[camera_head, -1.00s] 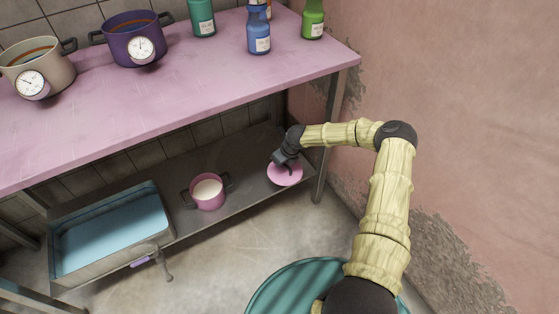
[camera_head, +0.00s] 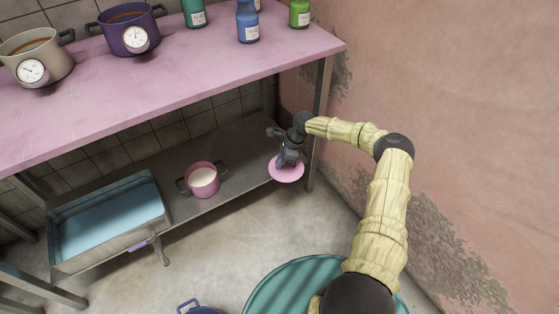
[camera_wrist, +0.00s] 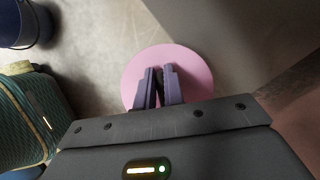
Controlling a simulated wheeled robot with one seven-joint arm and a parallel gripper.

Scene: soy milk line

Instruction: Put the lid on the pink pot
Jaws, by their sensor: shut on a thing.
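The pink pot (camera_head: 203,181) stands on the lower shelf, open at the top, with white liquid inside and dark handles at its sides. The pink lid (camera_head: 287,172) is a round disc to the right of the pot, at the shelf's right end. My gripper (camera_head: 287,160) is above the lid, shut on it near its middle. In the wrist view the lid (camera_wrist: 192,72) lies beneath the two fingers (camera_wrist: 162,88). The lid's knob is hidden between the fingers. The lid is apart from the pot.
The pink tabletop (camera_head: 180,84) overhangs the lower shelf (camera_head: 232,160). A sink basin with blue water (camera_head: 108,222) is left of the pot. A table leg (camera_head: 318,125) stands close right of my gripper.

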